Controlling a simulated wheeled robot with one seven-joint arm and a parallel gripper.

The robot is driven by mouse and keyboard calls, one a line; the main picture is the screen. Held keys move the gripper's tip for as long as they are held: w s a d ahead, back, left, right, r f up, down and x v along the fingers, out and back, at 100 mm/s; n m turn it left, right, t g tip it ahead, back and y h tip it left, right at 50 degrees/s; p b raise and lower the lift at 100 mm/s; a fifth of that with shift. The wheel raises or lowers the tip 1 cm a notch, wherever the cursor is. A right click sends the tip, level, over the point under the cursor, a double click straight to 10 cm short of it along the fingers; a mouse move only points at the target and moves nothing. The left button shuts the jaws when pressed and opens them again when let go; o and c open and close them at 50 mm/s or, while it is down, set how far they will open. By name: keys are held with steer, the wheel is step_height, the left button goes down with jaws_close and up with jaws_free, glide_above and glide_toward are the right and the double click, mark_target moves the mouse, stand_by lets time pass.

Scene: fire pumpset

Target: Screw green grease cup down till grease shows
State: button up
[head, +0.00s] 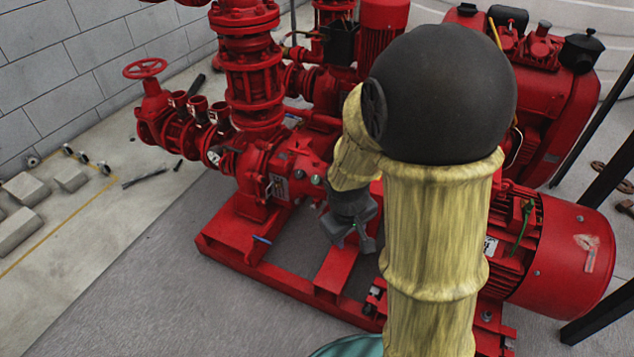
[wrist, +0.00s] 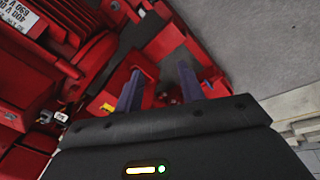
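My gripper (head: 355,246) hangs in front of the pump's shaft area in the head view, pointing down, above the red base frame. In the wrist view its two fingers (wrist: 160,72) stand apart with nothing clearly held between them. I cannot make out the green grease cup for certain in either view. Small pale round fittings (head: 316,180) show on the red pump casing (head: 258,178), just left of my wrist. My arm hides part of the pump and the coupling area behind it.
A red motor (head: 565,255) lies to the right, and a red base frame (head: 240,255) runs below. Tall red pipework (head: 250,85) rises behind. Grey blocks (head: 25,190) lie on the floor at left. The floor at front left is clear.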

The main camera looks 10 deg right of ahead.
mark_target(315, 180)
steer(key=w+a+f+n+t+h+b, duration=0.2)
steer(key=w+f+n+h+b, duration=0.3)
steer(key=w+f+n, duration=0.65)
steer(key=w+a+r+n+t+h, duration=0.1)
steer(key=w+a+n+t+h, duration=0.1)
steer(key=w+a+n+t, duration=0.4)
steer(key=w+a+n, duration=0.3)
steer(key=w, duration=0.2)
steer(key=shift+a+r+h, duration=0.3)
steer(key=shift+a+r, duration=0.05)
steer(key=shift+a, duration=0.05)
steer(key=shift+w, duration=0.1)
steer(key=b+x, duration=0.7)
steer(key=x, duration=1)
steer(key=shift+w+d, duration=0.15)
steer(key=shift+w, duration=0.1)
